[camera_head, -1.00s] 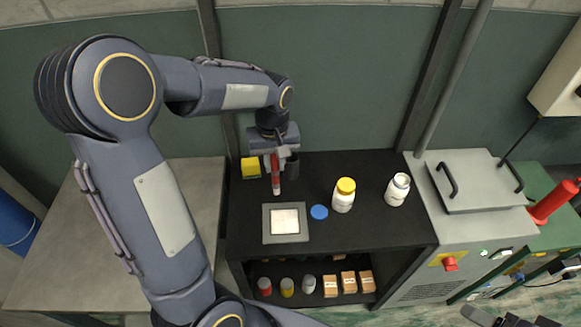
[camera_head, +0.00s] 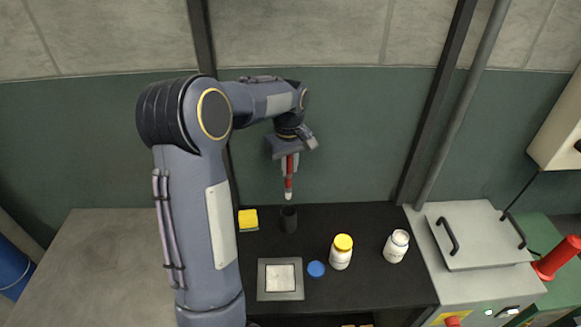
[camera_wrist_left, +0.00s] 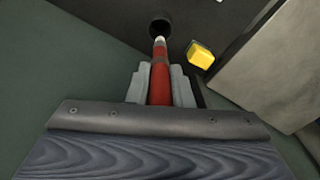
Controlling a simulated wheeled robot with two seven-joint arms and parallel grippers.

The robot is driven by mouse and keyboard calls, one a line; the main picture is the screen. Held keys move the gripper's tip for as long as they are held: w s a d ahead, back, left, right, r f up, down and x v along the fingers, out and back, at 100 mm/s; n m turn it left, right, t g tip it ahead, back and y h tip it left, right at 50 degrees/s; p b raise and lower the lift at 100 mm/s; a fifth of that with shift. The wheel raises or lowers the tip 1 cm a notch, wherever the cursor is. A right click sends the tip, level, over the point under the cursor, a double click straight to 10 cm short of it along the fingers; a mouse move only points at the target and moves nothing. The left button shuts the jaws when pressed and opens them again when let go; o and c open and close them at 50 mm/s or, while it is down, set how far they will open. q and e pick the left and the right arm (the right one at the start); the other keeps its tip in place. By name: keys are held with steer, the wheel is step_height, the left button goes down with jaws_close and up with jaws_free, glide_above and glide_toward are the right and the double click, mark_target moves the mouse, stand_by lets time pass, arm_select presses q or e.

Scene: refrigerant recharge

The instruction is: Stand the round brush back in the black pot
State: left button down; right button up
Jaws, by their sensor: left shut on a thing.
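My left gripper (camera_head: 289,163) is shut on the round brush (camera_head: 289,186), which has a red handle and a pale tip pointing down. The brush hangs in the air above the black pot (camera_head: 288,219), which stands at the back of the black bench. In the left wrist view the brush (camera_wrist_left: 160,75) runs away from the fingers (camera_wrist_left: 158,86), and its pale tip lines up close to the dark opening of the pot (camera_wrist_left: 160,25). The brush appears apart from the pot. My right gripper is not in view.
A yellow block (camera_head: 248,220) stands just left of the pot. On the black bench (camera_head: 330,222) are a square plate (camera_head: 280,296), a blue lid (camera_head: 316,269), a yellow-capped jar (camera_head: 341,252) and an open white jar (camera_head: 396,246). A grey lidded machine (camera_head: 474,237) is at the right.

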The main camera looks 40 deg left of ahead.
mark_target(288, 186)
arm_select(q)
steer(key=shift+f+b, duration=1.9)
steer(key=shift+f, duration=0.7)
steer(key=shift+f+b, duration=1.45)
steer(key=shift+f, duration=0.75)
steer(key=c, duration=1.2)
jaws_free()
steer(key=shift+c, duration=0.2)
step_height(288, 186, up, 7)
steer(key=shift+d+r, duration=0.1)
steer(key=shift+r, duration=0.3)
